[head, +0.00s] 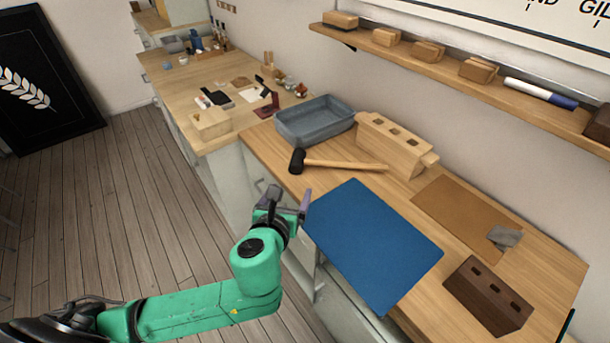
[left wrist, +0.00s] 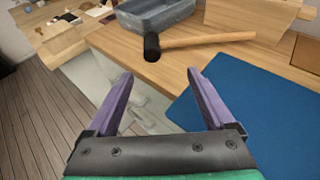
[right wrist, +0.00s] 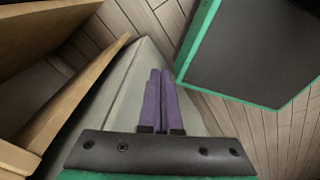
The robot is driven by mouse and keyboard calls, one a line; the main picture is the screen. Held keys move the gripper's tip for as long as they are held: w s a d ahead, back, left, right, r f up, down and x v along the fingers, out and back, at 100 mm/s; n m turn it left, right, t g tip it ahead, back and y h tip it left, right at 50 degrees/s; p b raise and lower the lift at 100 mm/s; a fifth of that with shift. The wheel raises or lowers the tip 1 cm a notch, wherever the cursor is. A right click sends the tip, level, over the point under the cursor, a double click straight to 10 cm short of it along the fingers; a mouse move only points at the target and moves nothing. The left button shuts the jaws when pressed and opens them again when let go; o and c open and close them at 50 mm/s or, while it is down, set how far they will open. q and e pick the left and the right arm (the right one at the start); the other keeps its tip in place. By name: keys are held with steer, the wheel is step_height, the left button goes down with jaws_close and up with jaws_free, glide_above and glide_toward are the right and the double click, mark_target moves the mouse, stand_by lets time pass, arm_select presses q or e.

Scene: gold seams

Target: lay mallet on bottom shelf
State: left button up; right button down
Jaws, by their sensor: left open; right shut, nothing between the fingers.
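The mallet (head: 335,164), with a black head and a light wooden handle, lies on the wooden worktop (head: 270,150) in front of the grey tray. In the left wrist view the mallet (left wrist: 205,41) lies beyond my fingertips, head to the left. My left gripper (head: 288,196) is open and empty at the worktop's front edge, apart from the mallet. Its purple fingers (left wrist: 160,80) are spread in the left wrist view. My right gripper (right wrist: 160,75) is shut and empty, beside a pale cabinet side and wooden boards. I cannot tell whether these boards include the bottom shelf.
A grey tray (head: 315,122) and a slotted wooden block (head: 390,145) stand behind the mallet. A blue mat (head: 372,245) lies to its right, with a dark slotted block (head: 488,296) farther right. A wall shelf (head: 450,72) holds small blocks. The floor (head: 130,220) at left is clear.

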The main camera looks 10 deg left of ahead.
arm_select(q)
glide_toward(295, 171)
steer(key=w, duration=0.2)
steer(key=shift+g, duration=0.3)
steer(key=x, duration=0.7)
steer(key=shift+w+f, duration=0.1)
steer(key=c, duration=0.4)
jaws_close()
arm_select(e)
steer(key=shift+w+a, duration=0.2)
steer(key=shift+a, duration=0.15)
